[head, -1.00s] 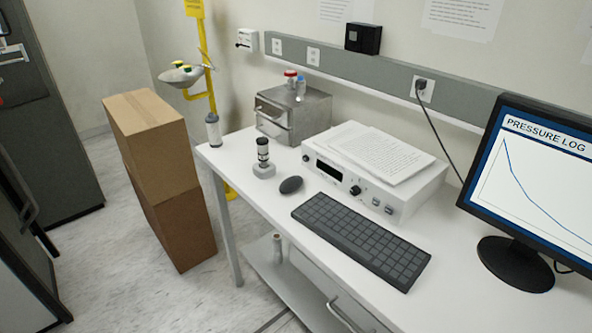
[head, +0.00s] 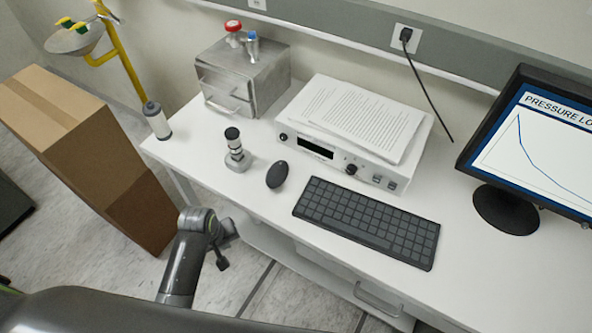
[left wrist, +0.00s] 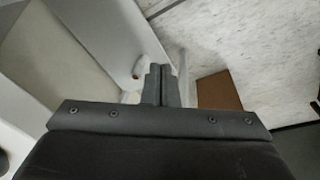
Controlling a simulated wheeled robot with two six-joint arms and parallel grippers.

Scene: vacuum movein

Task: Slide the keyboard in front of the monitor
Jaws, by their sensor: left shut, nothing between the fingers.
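The dark keyboard (head: 368,222) lies flat on the white bench, in front of the white instrument box and to the left of the monitor. The monitor (head: 535,150) stands at the right on a round black base and shows a "PRESSURE LOG" curve; its right side is cut off. My left gripper (head: 222,262) is low in front of the bench's front edge, left of the keyboard and apart from it. In the left wrist view its two fingers (left wrist: 162,85) are together with nothing between them. My right gripper is not in view.
A black mouse (head: 277,174) lies left of the keyboard. A small metal fitting (head: 236,155), a white-bodied cylinder (head: 156,121) and a steel box (head: 245,75) stand further left. Papers lie on the instrument box (head: 310,150). Bare bench top lies in front of the monitor.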

